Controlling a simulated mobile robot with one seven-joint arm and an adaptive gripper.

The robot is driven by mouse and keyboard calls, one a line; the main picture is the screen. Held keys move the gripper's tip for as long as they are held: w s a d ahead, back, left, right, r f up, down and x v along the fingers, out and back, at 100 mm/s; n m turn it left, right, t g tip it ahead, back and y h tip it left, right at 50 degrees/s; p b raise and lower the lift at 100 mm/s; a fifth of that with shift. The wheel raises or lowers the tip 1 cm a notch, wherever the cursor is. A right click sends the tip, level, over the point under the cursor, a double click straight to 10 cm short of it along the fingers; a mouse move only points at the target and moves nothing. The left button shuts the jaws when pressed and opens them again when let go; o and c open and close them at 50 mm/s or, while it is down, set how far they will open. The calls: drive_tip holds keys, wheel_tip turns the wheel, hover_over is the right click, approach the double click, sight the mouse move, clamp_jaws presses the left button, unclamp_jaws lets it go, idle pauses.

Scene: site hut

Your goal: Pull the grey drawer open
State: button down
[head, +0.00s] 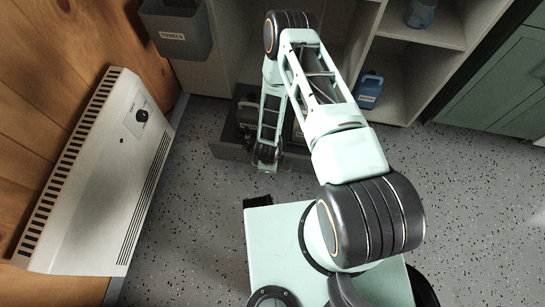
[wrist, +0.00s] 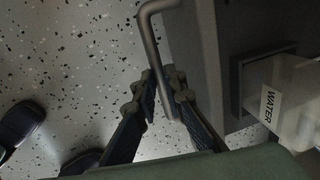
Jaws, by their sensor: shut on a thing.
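The grey drawer (head: 228,151) sits low in the cabinet and stands out from its front, with things visible inside it. In the wrist view the drawer's front panel (wrist: 198,45) is at the upper middle. Its bent metal handle (wrist: 151,42) runs down between my gripper's fingers (wrist: 159,88). My gripper is shut on the handle. In the head view my gripper (head: 266,160) is at the drawer front, and my arm hides the handle and part of the drawer.
A container labelled WATER (wrist: 283,95) is in the drawer. A white heater (head: 100,175) and a grey TOWELS bin (head: 178,38) are at the left. A blue jug (head: 369,91) stands on the low shelf at the right. Speckled floor (head: 205,215) in front of the drawer is clear.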

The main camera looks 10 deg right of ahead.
drive_tip(key=shift+s+a, duration=0.15)
drive_tip(key=shift+s, duration=0.15)
drive_tip(key=c, duration=2)
unclamp_jaws()
drive_tip(key=r, duration=0.4)
drive_tip(key=s+r, duration=0.1)
drive_tip(key=r, duration=0.3)
drive_tip(key=s+r, duration=0.1)
drive_tip(key=r, duration=0.2)
drive_tip(key=shift+a+r, duration=0.35)
drive_tip(key=shift+r, duration=0.05)
